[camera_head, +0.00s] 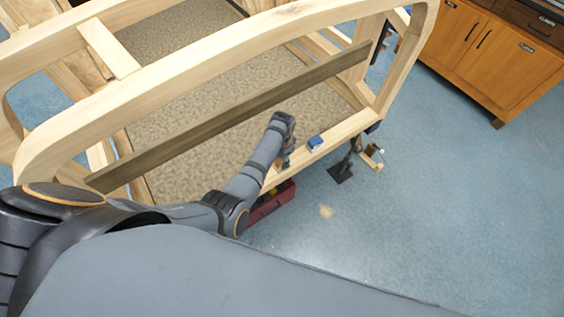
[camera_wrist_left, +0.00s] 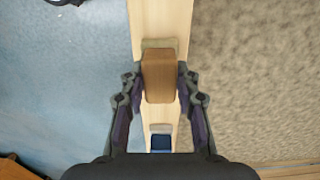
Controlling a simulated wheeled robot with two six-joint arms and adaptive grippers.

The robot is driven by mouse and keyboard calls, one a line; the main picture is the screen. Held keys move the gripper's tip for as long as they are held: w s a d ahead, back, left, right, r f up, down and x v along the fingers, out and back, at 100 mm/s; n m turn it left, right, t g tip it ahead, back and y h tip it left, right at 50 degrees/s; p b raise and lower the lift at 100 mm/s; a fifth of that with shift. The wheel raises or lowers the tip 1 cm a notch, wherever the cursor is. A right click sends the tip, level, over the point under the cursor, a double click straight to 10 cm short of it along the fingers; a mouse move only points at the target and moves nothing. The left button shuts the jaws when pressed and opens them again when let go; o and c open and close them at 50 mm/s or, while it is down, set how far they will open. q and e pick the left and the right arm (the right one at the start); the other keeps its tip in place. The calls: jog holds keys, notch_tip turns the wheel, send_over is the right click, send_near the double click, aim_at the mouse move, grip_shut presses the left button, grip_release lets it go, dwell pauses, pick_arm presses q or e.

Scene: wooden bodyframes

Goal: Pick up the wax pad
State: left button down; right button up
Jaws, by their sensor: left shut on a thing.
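The wax pad (camera_wrist_left: 160,76) looks like a brown block with a pale olive pad at its far end. It sits between the two fingers of my left gripper (camera_wrist_left: 161,80) in the left wrist view, with a finger against each side. Behind it is the pale wooden sill of the bodyframe. In the head view my left gripper (camera_head: 284,162) is at the sill's edge, and the pad is mostly hidden there. I cannot tell whether the pad touches the sill. My right gripper is not in view.
A blue-topped item (camera_head: 315,143) stands on the sill (camera_head: 342,130) close to my left gripper. A dark plank (camera_head: 230,115) spans the wooden frame. A red box (camera_head: 268,203) is on the floor below. Wooden cabinets (camera_head: 490,50) stand at upper right; the blue floor between is mostly clear.

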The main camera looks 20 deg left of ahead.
pick_arm(q)
jog(key=shift+r+p, duration=0.45)
notch_tip(320, 180, up, 3)
jog(key=p, duration=0.3)
jog(key=shift+w, duration=0.1)
jog(key=s+a+r+p, duration=0.3)
jog(key=s+r+p, duration=0.6)
jog(key=s, duration=0.4)
jog(key=shift+s+p, duration=0.35)
jog(key=shift+s, duration=0.05)
